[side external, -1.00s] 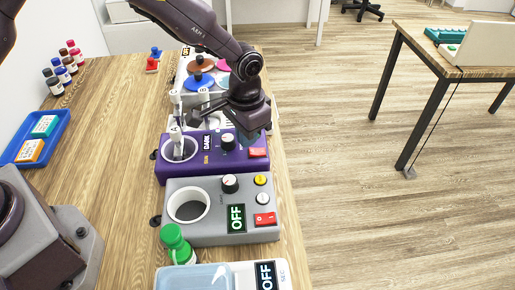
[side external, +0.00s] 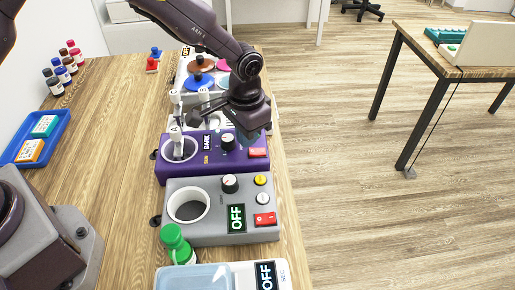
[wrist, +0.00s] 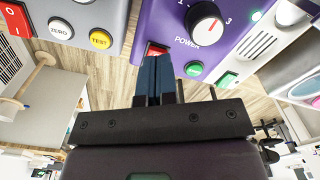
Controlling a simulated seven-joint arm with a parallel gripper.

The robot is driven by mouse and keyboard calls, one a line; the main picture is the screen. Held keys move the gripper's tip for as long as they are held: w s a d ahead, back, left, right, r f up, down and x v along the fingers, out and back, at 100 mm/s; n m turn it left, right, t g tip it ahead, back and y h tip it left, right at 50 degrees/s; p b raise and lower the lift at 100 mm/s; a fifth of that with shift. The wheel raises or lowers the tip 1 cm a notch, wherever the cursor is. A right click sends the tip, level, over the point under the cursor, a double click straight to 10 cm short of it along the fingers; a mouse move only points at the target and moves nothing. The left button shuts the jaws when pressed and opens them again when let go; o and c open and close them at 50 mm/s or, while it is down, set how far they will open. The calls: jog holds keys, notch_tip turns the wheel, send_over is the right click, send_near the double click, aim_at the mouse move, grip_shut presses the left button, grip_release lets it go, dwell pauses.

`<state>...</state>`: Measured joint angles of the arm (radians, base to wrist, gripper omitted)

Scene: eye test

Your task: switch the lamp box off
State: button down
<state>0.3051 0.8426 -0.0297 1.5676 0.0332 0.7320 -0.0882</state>
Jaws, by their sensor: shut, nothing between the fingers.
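The purple box (side external: 173,167), which I take for the lamp box, stands on the bench with a vial marked A in its round well. Its small display (side external: 207,143) reads DARK. It has a knob (side external: 228,140) and a red rocker switch (side external: 258,152) on its right end. The wrist view shows the POWER knob (wrist: 203,22), the red rocker (wrist: 157,49) and a green button (wrist: 193,69). My gripper (side external: 248,137) is shut and empty, low over the box's right end by the rocker. In the wrist view my fingertips (wrist: 157,60) partly cover the rocker; contact cannot be told.
A grey box (side external: 180,228) reading OFF, with its own red rocker (side external: 265,219), stands in front. A green-capped bottle (side external: 174,240) and a white device (side external: 245,268) are nearer. Behind are racked vials and coloured discs (side external: 198,82).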

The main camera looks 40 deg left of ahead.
jog(key=shift+f, duration=1.3)
dwell(0.8)
jog(key=shift+r, duration=0.1)
notch_tip(320, 180, up, 7)
dwell(0.7)
jog(key=shift+s+a+f+g, duration=0.2)
jog(key=shift+s, duration=0.45)
jog(key=shift+s+a+f+g, duration=0.2)
jog(key=shift+s, duration=0.4)
jog(key=s+a+r+n+t, duration=0.1)
jog(key=s+a+r+t, duration=0.2)
jog(key=s+a+r, duration=0.4)
jog(key=s+a+r+n+t, duration=0.2)
jog(key=s+a+r, duration=0.5)
jog(key=s+r, duration=0.7)
jog(key=shift+s+r+t, duration=0.35)
jog(key=shift+r+t, duration=0.1)
jog(key=shift+t, duration=0.25)
